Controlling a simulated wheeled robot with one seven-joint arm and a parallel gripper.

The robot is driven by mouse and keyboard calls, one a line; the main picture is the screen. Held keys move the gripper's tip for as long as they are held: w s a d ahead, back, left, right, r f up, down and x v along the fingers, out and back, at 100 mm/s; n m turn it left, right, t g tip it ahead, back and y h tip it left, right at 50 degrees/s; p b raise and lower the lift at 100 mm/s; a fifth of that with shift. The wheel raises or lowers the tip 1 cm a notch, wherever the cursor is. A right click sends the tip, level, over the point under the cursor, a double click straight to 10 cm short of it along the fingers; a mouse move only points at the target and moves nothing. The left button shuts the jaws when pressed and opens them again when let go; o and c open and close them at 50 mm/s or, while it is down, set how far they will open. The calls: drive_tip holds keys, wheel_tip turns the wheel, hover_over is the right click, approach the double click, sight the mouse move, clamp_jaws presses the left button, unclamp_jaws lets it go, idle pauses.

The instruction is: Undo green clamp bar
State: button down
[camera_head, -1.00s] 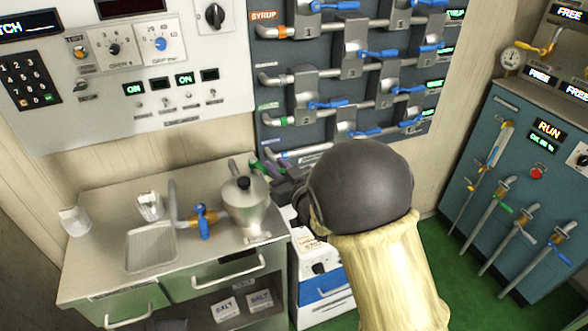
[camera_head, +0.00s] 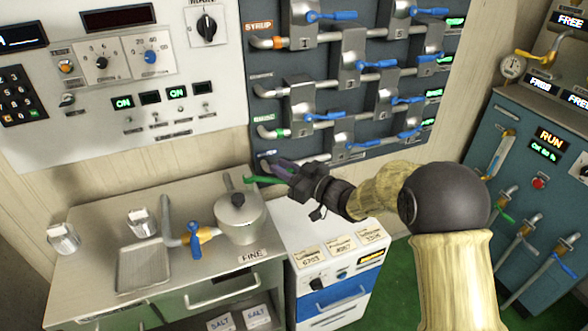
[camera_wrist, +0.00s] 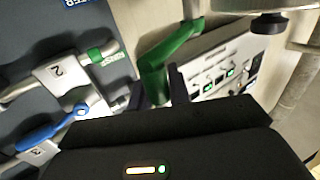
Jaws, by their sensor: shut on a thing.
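The green clamp bar (camera_head: 262,181) lies just behind and to the right of the steel lidded kettle (camera_head: 239,218) on the counter. My gripper (camera_head: 281,173) is at the bar's right end and shut on it. In the wrist view, the green bar (camera_wrist: 168,56) runs down between my two dark fingertips (camera_wrist: 164,88). The bar's upper end there passes near a round steel part (camera_wrist: 253,25). The kettle's lid with its dark knob (camera_head: 238,199) shows clearly in the head view. Whether the bar touches the kettle is hard to tell.
The grey valve panel (camera_head: 345,85) with blue handles stands close behind my gripper. A blue-handled tap (camera_head: 195,238) and a sink (camera_head: 143,267) lie left of the kettle. A white cabinet with a blue drawer (camera_head: 335,290) stands below my forearm.

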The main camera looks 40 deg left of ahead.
drive_tip(key=shift+w+a+r, duration=0.1)
drive_tip(key=shift+w+a, duration=0.2)
drive_tip(key=shift+a, duration=0.15)
idle(0.4)
drive_tip(key=c, duration=1.3)
unclamp_jaws()
drive_tip(key=shift+s+a, duration=0.1)
drive_tip(key=shift+d, duration=0.2)
drive_tip(key=d+b, duration=0.1)
drive_tip(key=d, duration=1.6)
